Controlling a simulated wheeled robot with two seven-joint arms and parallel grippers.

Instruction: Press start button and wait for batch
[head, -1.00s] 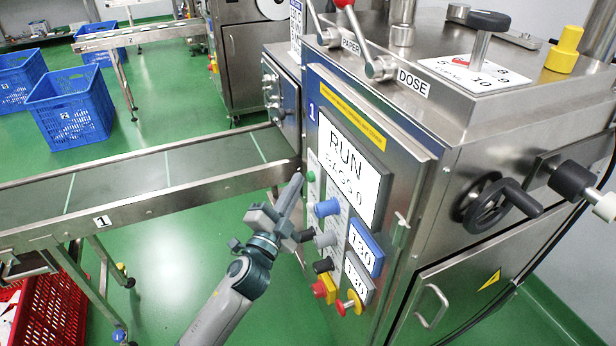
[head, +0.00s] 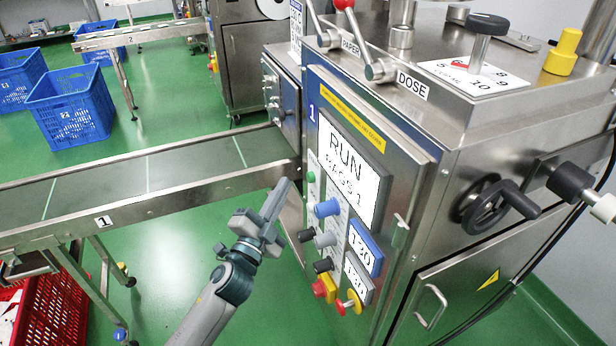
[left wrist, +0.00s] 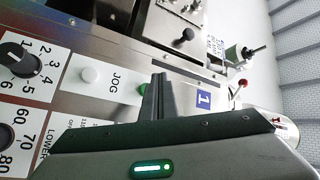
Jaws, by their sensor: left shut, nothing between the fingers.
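The packer's control panel stands at the centre of the head view, marked 1. Its display (head: 348,170) reads RUN and BAGS 1. The green button (head: 311,177) sits left of the display; in the left wrist view a bit of green (left wrist: 142,89) shows beside my fingers, mostly hidden by them. My left gripper (head: 286,184) is shut and empty, its tips left of the green button and apart from it. It also shows in the left wrist view (left wrist: 158,82). My right gripper is not in view.
Below the green button are several knobs, a red button on yellow (head: 324,288) and a red-and-yellow switch (head: 348,303). Conveyor 1 (head: 150,180) runs to the left behind my arm. A blue crate (head: 72,108) and a red crate (head: 58,310) stand on the floor.

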